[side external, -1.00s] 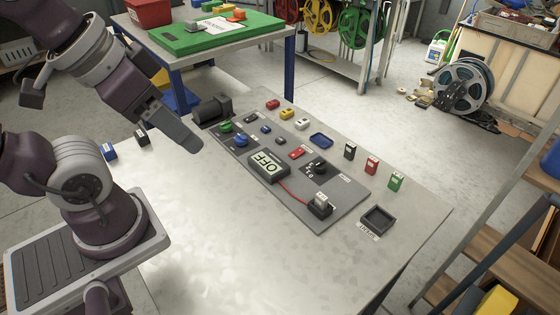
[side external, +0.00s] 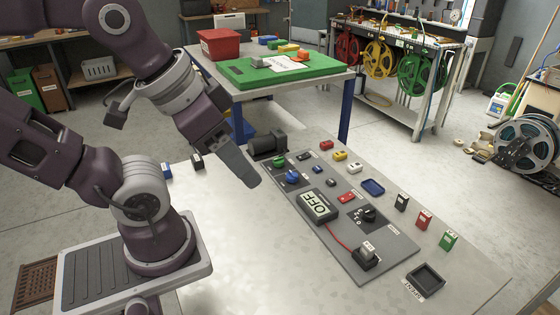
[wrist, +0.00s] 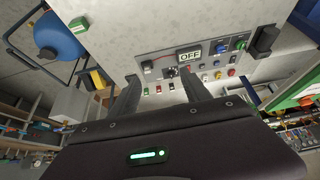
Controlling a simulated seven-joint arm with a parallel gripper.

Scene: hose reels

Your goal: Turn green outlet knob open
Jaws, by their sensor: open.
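The green knob (side external: 278,161) sits at the far left end of the grey control panel (side external: 345,252), beside a blue knob (side external: 292,177). In the wrist view the green knob (wrist: 240,45) is small, at the panel's right end, with the blue knob (wrist: 220,47) to its left. My gripper (side external: 252,180) hangs to the left of the knobs in the side view, apart from them. In the wrist view my gripper (wrist: 160,78) has its two fingers spread with nothing between them. The display box (side external: 317,206) reads OFF.
A black cylinder (side external: 267,144) stands next to the green knob. A black square tray (side external: 425,280) is at the front right. The table's near left part is clear.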

